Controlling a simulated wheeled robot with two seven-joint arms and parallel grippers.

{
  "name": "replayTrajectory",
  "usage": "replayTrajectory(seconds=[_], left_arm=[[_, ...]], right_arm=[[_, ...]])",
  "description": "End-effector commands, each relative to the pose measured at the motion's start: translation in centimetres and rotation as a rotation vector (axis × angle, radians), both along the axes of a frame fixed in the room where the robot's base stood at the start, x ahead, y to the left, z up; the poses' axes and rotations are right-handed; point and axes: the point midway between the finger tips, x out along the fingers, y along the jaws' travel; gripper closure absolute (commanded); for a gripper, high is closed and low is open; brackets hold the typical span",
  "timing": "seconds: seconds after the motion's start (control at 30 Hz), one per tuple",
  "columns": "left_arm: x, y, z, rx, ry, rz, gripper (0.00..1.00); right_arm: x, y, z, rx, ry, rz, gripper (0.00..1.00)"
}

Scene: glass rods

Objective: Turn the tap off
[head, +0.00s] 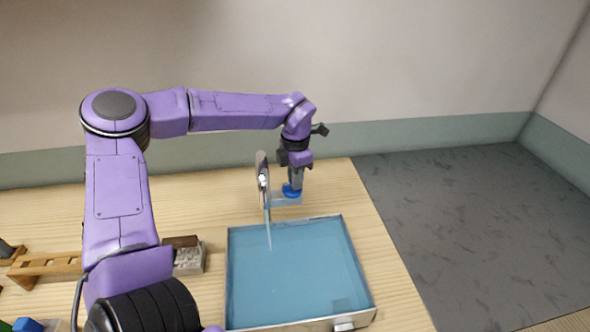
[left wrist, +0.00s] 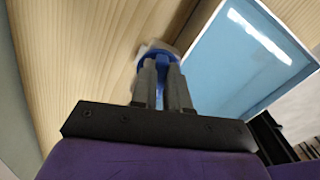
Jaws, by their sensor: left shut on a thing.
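The tap (head: 263,180) is a grey metal spout standing at the back edge of the basin, with a pale stream (head: 268,228) running down from it into the water. Its blue handle (head: 291,191) sits on a short grey arm to the right of the spout. My left gripper (head: 295,182) points down from above and is shut on the blue handle. In the left wrist view the two dark fingers (left wrist: 163,88) are close together against the blue handle (left wrist: 157,57), which they partly hide. My right gripper is not in view.
A basin (head: 229,270) of blue water fills the front middle of the wooden table (head: 335,188). A grey block with holes (head: 189,260) and a wooden rack (head: 45,264) lie left of it. The table's right edge drops to a grey floor.

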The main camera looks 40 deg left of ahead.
Motion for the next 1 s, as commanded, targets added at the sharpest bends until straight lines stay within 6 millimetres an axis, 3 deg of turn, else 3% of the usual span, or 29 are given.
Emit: replayTrajectory(seconds=[0.1, 0.4, 1.0], left_arm=[[-0.1, -0.1, 0.3, -0.002, 0.001, -0.089, 1.00], [-0.1, -0.3, 0.2, -0.001, 0.001, -0.249, 1.00], [-0.3, -0.4, -0.1, -0.002, 0.002, -0.312, 1.00]], right_arm=[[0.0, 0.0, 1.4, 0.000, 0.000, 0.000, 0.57], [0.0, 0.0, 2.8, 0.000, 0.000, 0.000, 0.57], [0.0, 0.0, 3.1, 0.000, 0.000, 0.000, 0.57]])
